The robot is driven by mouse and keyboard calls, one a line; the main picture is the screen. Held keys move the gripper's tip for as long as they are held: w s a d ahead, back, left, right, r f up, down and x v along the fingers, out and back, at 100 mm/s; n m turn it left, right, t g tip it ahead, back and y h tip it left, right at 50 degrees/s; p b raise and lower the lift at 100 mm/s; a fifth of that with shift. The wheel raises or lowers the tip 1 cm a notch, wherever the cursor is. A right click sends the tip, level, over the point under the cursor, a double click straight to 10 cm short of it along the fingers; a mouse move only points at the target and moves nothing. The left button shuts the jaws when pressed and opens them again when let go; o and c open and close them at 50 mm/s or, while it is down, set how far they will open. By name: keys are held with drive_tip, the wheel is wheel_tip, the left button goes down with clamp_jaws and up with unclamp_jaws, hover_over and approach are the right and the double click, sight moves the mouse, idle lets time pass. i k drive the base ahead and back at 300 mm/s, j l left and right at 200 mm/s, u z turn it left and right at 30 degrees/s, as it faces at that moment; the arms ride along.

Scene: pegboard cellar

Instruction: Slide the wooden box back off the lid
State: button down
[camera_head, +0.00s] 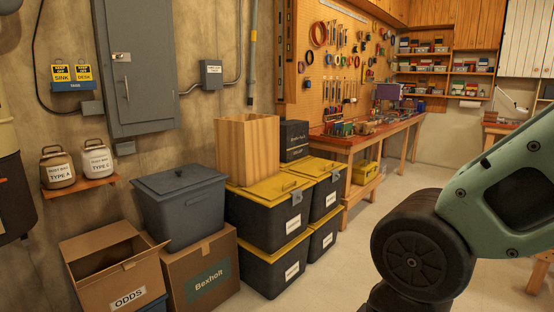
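The wooden box (247,150) is a tall, light-wood box standing upright. It rests on the yellow lid (258,195) of the upper front black tote (267,220), covering the back part of that lid. The lid's front part and a handle show bare. My arm comes in from the right edge, with a green link and a dark round joint, well apart from the box. My gripper is not in this view.
More black totes with yellow lids (313,168) stand behind and below. A grey lidded bin (182,205) sits on a cardboard box (203,272) at left, beside an open carton (108,268). A workbench (350,146) runs along the back. Floor between totes and my arm is clear.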

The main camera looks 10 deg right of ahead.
sight(248, 144)
drive_tip(key=i+l+u, duration=0.15)
drive_tip(key=i+l, duration=0.65)
drive_tip(key=i, duration=0.15)
drive_tip(key=i+j, duration=0.25)
drive_tip(key=i, duration=0.15)
drive_tip(key=i+j+u, duration=0.1)
drive_tip(key=i+j, duration=0.15)
drive_tip(key=i, duration=0.15)
drive_tip(key=i+j+u, duration=0.1)
drive_tip(key=i, duration=0.3)
drive_tip(key=i+j, duration=1)
drive_tip(key=i, duration=0.15)
